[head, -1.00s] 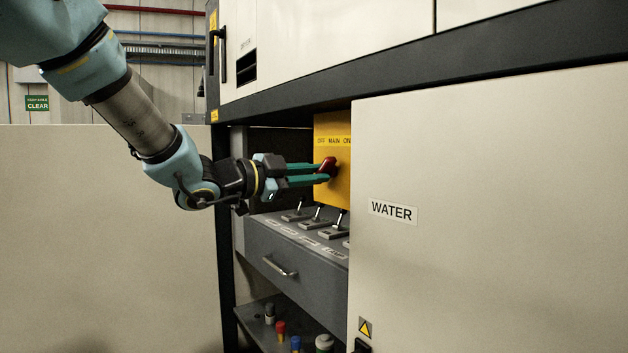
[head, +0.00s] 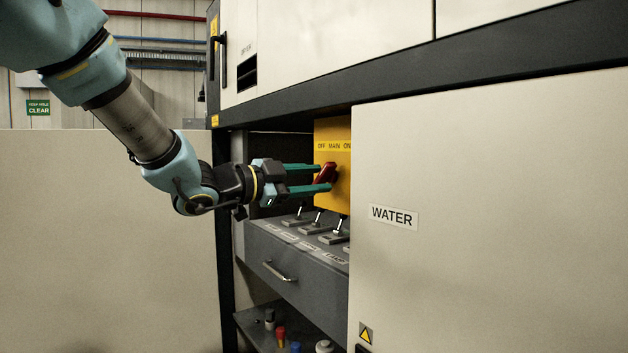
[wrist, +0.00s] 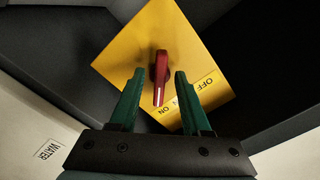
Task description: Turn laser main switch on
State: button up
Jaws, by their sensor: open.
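The main switch is a red rotary handle (head: 325,173) on a yellow panel (head: 335,150) lettered "OFF MAIN ON".
Below the panel is a grey shelf with several toggle switches (head: 312,225) and a drawer handle (head: 280,272). A lower shelf holds small coloured items (head: 281,336). A large cabinet door marked "WATER" (head: 480,230) stands close on the right.

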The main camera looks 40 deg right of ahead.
jog(key=a, duration=1)
jog(key=shift+w+a+b, duration=0.25)
jog(key=shift+w+b, duration=0.05)
jog(key=shift+w, duration=0.15)
